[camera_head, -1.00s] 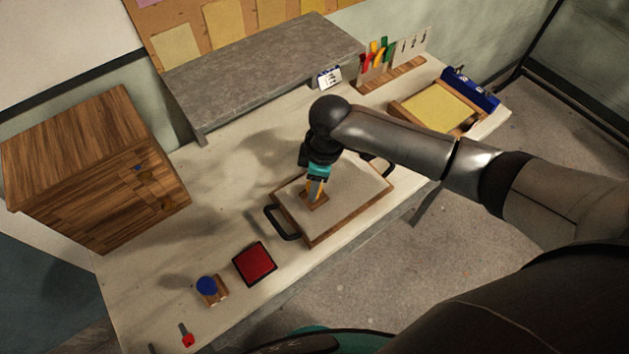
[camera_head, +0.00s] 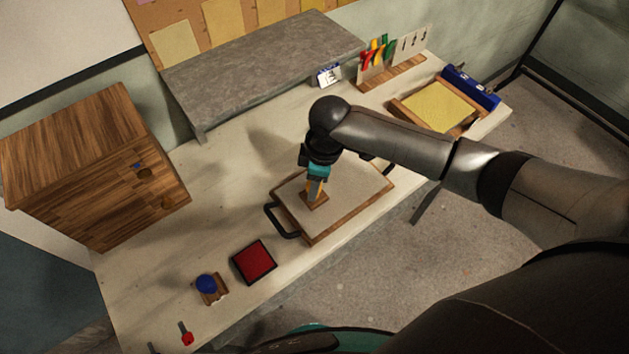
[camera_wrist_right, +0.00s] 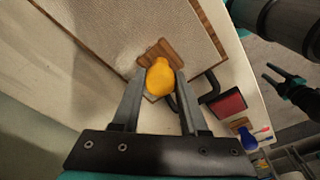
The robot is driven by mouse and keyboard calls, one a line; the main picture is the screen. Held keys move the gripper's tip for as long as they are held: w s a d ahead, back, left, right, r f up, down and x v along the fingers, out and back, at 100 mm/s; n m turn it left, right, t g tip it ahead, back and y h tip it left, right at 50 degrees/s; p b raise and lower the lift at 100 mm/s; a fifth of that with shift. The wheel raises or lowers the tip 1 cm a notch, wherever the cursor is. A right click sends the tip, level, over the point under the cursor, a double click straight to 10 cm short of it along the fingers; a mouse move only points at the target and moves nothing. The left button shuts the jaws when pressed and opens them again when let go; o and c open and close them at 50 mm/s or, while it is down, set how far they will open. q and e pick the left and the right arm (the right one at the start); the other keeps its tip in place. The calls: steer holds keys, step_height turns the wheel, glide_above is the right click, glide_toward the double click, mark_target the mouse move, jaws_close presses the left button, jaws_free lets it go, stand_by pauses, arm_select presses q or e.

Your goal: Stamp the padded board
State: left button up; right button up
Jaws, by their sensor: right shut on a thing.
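The padded board (camera_head: 350,190) is a pale pad in a wooden frame with black handles, lying on the bench. My right gripper (camera_head: 316,184) is over its left part, pointing down. It is shut on a stamp with a wooden block base (camera_head: 314,201). In the right wrist view the stamp's yellow knob (camera_wrist_right: 160,77) sits between the two fingers, with the wooden base (camera_wrist_right: 162,52) beneath it over the pad. The base looks to be at the pad surface; I cannot tell if it touches.
A red ink pad (camera_head: 254,262) lies left of the board, with a blue-knobbed stamp (camera_head: 207,285) beside it. A wooden cabinet (camera_head: 95,165) stands at left, a grey shelf (camera_head: 262,70) at the back. A yellow tray (camera_head: 438,106) sits at the far right.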

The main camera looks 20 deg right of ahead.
steer(key=shift+s+f+p, duration=0.1)
steer(key=shift+f+p, duration=0.05)
steer(key=shift+p, duration=0.15)
stand_by(1.2)
step_height(320, 180, up, 5)
steer(key=p, duration=0.5)
steer(key=shift+r+p, duration=0.2)
steer(key=shift+p, duration=0.2)
steer(key=shift+r, duration=0.9)
